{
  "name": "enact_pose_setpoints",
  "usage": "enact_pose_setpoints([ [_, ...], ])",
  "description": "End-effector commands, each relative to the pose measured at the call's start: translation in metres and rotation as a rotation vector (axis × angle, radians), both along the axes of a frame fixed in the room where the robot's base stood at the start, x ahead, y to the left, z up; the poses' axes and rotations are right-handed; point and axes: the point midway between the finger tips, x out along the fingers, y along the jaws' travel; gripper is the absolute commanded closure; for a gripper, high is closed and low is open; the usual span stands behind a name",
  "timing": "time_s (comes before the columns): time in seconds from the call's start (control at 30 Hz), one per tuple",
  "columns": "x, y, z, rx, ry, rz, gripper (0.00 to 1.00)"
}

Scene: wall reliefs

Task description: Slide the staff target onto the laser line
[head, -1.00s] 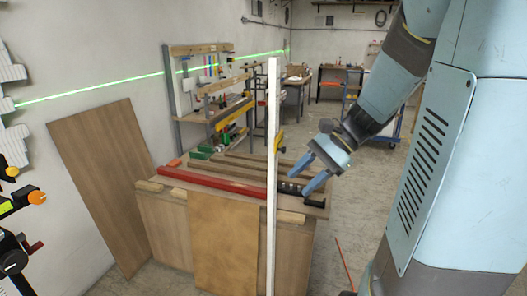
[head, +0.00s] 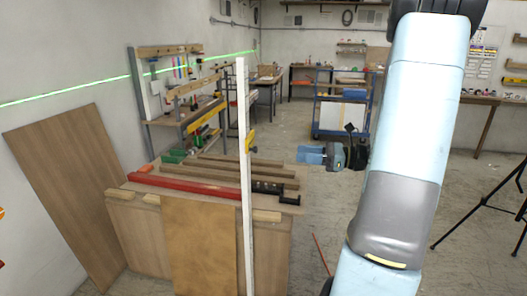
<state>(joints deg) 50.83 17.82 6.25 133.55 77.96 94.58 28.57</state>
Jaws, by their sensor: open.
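A white staff (head: 242,190) stands upright in front of the workbench. A small yellow target (head: 250,141) with a dark knob sits on its right side, in the upper half. The green laser line (head: 60,90) runs along the left wall, and in the picture it meets the back corner higher than the target. My gripper (head: 304,154) is to the right of the staff, with its blue fingers pointing left toward the target. It is open and empty, with a clear gap to the target. The fingers overlap in this view, so their spacing is hard to see.
A workbench (head: 125,225) holding a red beam (head: 180,187) and several wooden strips is behind the staff. A wooden board (head: 65,185) leans on the left wall. A blue cart (head: 341,112) stands farther back. Open floor lies right of the bench.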

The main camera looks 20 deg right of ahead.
Motion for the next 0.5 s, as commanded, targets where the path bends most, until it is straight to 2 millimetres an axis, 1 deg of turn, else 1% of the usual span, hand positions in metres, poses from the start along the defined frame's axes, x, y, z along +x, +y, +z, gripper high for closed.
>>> enact_pose_setpoints([
  [0.5,0.045,0.075,0.000,-0.003,-0.001,0.006,0.53],
])
